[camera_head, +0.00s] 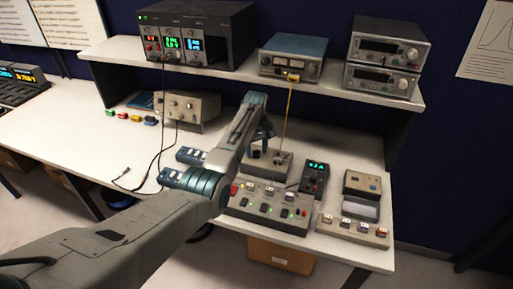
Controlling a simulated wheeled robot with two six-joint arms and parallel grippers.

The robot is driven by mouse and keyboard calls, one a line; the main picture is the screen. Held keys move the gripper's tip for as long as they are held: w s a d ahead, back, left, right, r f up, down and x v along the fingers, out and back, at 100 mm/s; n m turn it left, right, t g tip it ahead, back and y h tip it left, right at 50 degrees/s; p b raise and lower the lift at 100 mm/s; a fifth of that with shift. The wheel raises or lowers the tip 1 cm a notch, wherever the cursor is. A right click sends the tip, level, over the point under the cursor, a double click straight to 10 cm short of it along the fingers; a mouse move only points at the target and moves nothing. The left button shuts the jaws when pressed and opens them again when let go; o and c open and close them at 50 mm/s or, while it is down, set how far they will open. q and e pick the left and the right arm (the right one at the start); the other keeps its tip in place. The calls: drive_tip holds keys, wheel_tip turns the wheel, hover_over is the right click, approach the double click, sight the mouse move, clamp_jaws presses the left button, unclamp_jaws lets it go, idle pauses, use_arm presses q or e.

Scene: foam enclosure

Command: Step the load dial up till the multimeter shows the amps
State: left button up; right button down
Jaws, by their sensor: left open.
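The hand-held multimeter (314,178) stands on the bench right of centre, black with lit green digits, perhaps ending in A, too small to read surely. A grey box (268,169) with dark fittings on top sits left of it. I cannot tell for certain which fitting is the load dial; my gripper hides part of the box. My left gripper (264,139) is open and points down over the back of this box. I cannot tell whether it touches anything. My right gripper is out of view.
A grey switch panel (268,205) lies in front, with a small button panel (352,229) to its right. Power supplies (196,35) and other instruments (383,62) stand on the shelf (235,75) above. A yellow lead (288,112) hangs behind the gripper. The bench's left part is mostly clear.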

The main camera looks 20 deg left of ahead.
use_arm(q)
drive_tip(key=shift+f, duration=0.15)
drive_tip(key=shift+s, duration=0.1)
drive_tip(key=shift+c, duration=0.2)
drive_tip(key=c, duration=0.9)
drive_tip(key=shift+c, duration=0.2)
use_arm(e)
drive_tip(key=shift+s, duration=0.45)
use_arm(q)
drive_tip(key=shift+m, duration=0.3)
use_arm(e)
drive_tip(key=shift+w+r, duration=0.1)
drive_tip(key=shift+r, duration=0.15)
use_arm(q)
drive_tip(key=shift+m+p, duration=0.3)
drive_tip(key=shift+p, duration=0.05)
drive_tip(key=m+p, duration=0.1)
drive_tip(key=m, duration=0.2)
drive_tip(key=shift+m+p, duration=0.8)
drive_tip(key=shift+m, duration=1.4)
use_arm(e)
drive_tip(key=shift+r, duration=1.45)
